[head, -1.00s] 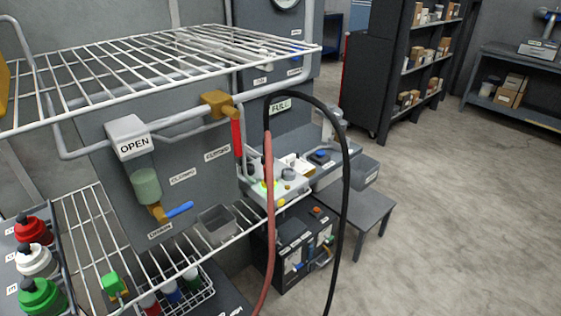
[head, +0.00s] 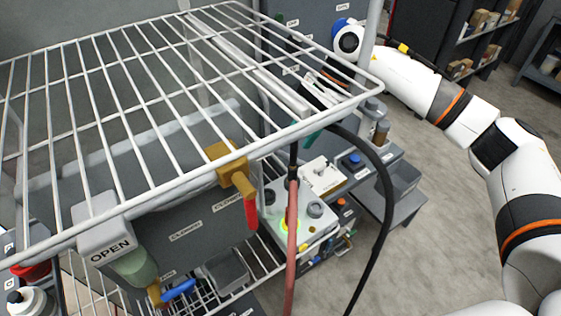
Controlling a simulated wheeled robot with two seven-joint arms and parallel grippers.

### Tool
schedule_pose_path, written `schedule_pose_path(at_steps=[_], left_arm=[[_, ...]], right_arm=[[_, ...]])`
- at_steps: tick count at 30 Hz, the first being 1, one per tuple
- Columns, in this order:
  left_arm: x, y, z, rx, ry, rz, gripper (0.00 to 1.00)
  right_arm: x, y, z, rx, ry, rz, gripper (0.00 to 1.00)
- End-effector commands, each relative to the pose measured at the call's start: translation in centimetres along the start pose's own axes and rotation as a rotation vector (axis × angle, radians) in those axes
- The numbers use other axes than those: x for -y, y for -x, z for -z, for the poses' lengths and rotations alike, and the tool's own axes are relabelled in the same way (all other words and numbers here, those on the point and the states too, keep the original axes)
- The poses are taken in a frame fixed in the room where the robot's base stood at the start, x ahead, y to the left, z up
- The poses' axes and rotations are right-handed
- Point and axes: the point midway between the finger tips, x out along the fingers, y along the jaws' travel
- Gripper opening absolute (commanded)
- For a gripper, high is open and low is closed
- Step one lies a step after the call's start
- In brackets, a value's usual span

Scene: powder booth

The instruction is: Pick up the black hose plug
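The black hose (head: 384,200) arches down in front of the bench. A red hose (head: 291,235) hangs beside it, with a short black piece (head: 293,160) at its top. I cannot tell clearly which black part is the plug. My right arm reaches in from the right and bends back toward the post. My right gripper (head: 308,128) is behind the front right corner of the wire shelf, close to the top of the hoses. Bars partly hide it, so its opening and any contact are unclear. My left gripper is not in view.
The white wire shelf (head: 150,203) spans the left and centre. A bench with a white control box (head: 300,222) stands behind the hoses.

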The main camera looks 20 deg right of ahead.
Motion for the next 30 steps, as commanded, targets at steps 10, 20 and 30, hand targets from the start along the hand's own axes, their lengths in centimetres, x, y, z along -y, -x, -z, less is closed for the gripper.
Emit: schedule_pose_path(at_steps=[10,20,30], left_arm=[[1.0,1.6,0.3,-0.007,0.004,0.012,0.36],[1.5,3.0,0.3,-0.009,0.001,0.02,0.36],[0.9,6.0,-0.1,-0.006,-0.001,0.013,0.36]], right_arm=[[1.1,-1.0,0.0,0.159,0.132,0.043,0.47],[1.2,-5.0,-0.8,0.157,0.129,0.038,0.47],[1.9,-9.0,-1.4,0.155,0.127,0.04,0.47]])
